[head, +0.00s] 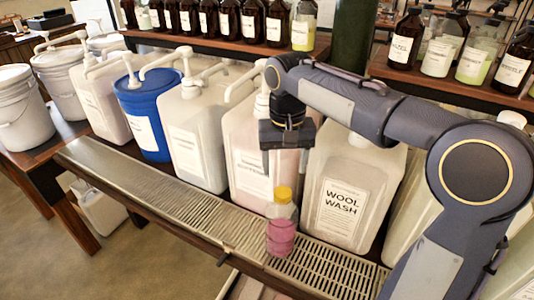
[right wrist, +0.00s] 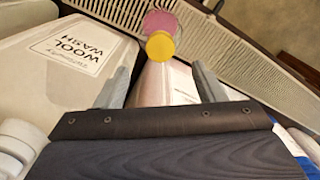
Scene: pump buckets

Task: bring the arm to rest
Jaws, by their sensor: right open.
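My right arm comes in from the right in the head view. My right gripper (head: 283,168) hangs over the grated drip tray (head: 325,266), in front of the large jugs. Its two fingers also show in the right wrist view (right wrist: 160,85), spread apart with nothing between them. A small bottle (head: 281,238) with pink liquid and a yellow cap stands on the drip tray, just below the gripper and apart from it. The bottle also shows beyond the fingertips in the right wrist view (right wrist: 159,24). My left gripper is not in view.
A jug labelled Wool Wash (head: 349,192) stands right of the gripper. A blue bucket (head: 143,112) and white pump jugs (head: 193,135) stand to the left. Shelves with brown bottles (head: 276,22) run behind. White buckets (head: 20,108) stand at the far left.

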